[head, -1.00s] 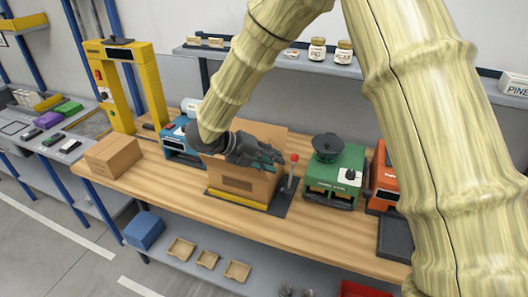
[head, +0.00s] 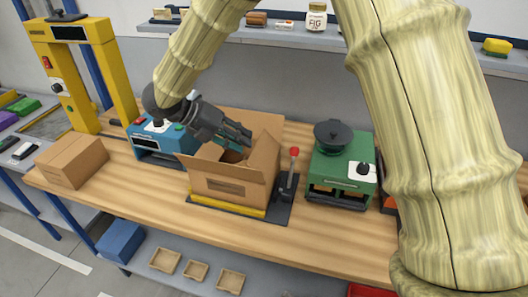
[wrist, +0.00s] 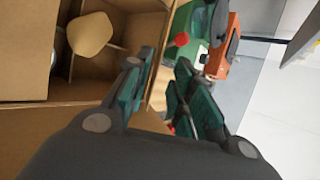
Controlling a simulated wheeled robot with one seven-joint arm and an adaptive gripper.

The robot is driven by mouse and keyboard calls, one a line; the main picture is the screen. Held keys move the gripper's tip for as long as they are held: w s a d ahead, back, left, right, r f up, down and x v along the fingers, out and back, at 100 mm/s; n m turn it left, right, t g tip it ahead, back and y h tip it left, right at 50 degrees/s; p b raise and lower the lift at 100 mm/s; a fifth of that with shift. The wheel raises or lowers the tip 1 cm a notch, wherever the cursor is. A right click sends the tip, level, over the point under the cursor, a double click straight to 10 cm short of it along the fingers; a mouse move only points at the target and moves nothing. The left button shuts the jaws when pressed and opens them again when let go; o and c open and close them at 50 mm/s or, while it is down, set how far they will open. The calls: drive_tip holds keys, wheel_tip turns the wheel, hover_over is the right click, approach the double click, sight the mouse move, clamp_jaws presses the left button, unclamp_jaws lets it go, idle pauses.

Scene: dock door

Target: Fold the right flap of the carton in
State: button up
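The brown carton (head: 224,187) stands open on the workbench, in a black holder with a yellow front bar. Its right flap (head: 265,157) stands up at the right side in the head view. A tall rear panel shows behind it. My gripper (head: 241,138) is above the carton's opening, left of the right flap. In the wrist view my gripper (wrist: 158,92) has its two green-padded fingers apart, with a thin brown cardboard edge visible behind the gap. I cannot tell whether a finger touches the flap. A tan rounded item (wrist: 90,34) lies inside the carton among dividers.
A red-knobbed lever (head: 292,165) stands just right of the carton. A green machine (head: 342,170) is farther right, a blue machine (head: 155,138) to the left. A closed box (head: 72,160) and a yellow frame (head: 75,60) stand at far left. The bench front is clear.

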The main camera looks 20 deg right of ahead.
sight(276, 158)
drive_tip(key=p+x, duration=0.2)
drive_tip(key=x, duration=0.8)
drive_tip(key=shift+w+p, duration=0.1)
drive_tip(key=shift+p, duration=0.25)
drive_tip(key=shift+c, duration=0.5)
clamp_jaws()
